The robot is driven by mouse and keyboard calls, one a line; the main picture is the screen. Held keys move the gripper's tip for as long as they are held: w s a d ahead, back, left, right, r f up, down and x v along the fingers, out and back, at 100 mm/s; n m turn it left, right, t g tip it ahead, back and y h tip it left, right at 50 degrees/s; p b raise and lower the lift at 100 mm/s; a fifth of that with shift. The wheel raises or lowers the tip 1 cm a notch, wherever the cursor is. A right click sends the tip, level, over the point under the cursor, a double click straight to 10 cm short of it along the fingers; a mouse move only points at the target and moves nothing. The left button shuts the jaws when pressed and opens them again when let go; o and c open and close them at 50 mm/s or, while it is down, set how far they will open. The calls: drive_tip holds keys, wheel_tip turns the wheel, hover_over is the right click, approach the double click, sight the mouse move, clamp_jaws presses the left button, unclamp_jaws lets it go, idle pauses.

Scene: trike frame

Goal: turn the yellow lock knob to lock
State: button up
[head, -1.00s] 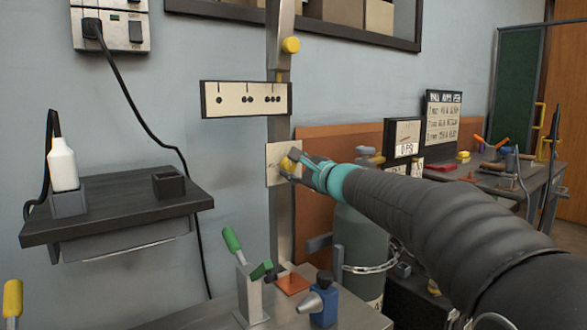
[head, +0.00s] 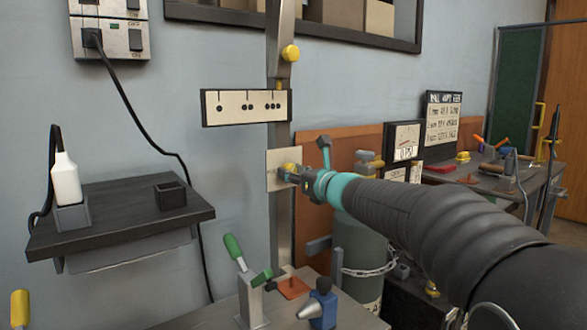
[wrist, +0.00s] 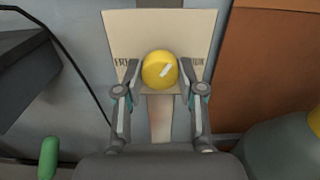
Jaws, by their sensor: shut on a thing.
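The yellow lock knob (wrist: 159,70) sits on a pale square plate (wrist: 118,30) with dark lettering on both sides, partly hidden by my fingers. In the head view my gripper (head: 290,172) reaches the plate (head: 273,158) on the metal post from the right, and little of the knob shows. Another yellow knob (head: 291,53) is higher on the post.
A panel with dots (head: 246,107) is fixed to the post above the plate. A dark shelf (head: 120,222) with a white bottle is at left. A bench with a green-handled clamp (head: 245,275) and a blue block (head: 320,305) lies below. A gas cylinder (head: 355,240) stands below my arm.

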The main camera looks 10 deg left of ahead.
drive_tip(key=m+p, duration=0.3)
drive_tip(key=m, duration=0.3)
drive_tip(key=shift+r+p, duration=0.2)
drive_tip(key=shift+p, duration=0.2)
drive_tip(key=m+p, duration=0.1)
drive_tip(key=m, duration=0.4)
drive_tip(key=shift+f+p, duration=0.2)
drive_tip(key=shift+p, duration=0.15)
drive_tip(key=shift+m, duration=0.4)
drive_tip(key=o, duration=1.1)
drive_tip(key=shift+o, duration=0.2)
drive_tip(key=v, duration=1.2)
